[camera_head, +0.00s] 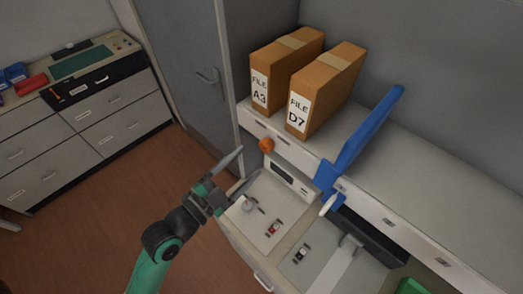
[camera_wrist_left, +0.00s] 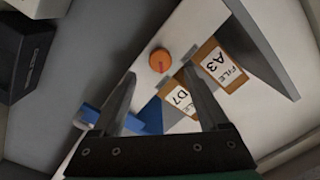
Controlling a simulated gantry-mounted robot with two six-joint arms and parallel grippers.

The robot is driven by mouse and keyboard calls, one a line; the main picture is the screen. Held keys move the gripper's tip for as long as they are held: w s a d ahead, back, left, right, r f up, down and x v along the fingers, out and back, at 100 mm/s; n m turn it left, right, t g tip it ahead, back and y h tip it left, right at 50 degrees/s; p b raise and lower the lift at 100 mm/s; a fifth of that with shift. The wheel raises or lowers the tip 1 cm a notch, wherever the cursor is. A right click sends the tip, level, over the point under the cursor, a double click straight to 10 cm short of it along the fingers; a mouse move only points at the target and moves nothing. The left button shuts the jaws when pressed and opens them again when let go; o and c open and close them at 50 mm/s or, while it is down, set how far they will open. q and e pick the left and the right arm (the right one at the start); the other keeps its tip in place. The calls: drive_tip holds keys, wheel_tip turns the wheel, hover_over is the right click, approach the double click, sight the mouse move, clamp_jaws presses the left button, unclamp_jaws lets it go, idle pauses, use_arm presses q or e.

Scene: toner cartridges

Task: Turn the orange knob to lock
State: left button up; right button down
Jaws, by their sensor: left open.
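The orange knob (camera_head: 267,145) sits on the front face of the light cabinet, below the file boxes. It also shows in the left wrist view (camera_wrist_left: 162,60), ahead of the fingers and apart from them, with a small dark mark on its face. My left gripper (camera_head: 242,168) is open and empty, to the lower left of the knob in the head view. In the left wrist view its two dark fingers (camera_wrist_left: 160,88) are spread, with the knob beyond the gap. My right gripper is not in view.
Two orange file boxes, A3 (camera_head: 286,72) and D7 (camera_head: 325,88), stand above the knob. A blue panel (camera_head: 368,130) tilts up to the right. A white tray surface (camera_head: 262,212) with small parts lies below. Open floor (camera_head: 95,205) is at left.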

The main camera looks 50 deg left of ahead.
sight(264, 149)
use_arm(q)
drive_tip(key=w, duration=0.6)
drive_tip(key=shift+w+a+r, duration=0.1)
drive_tip(key=shift+w+a, duration=0.05)
drive_tip(key=shift+a, duration=0.1)
clamp_jaws()
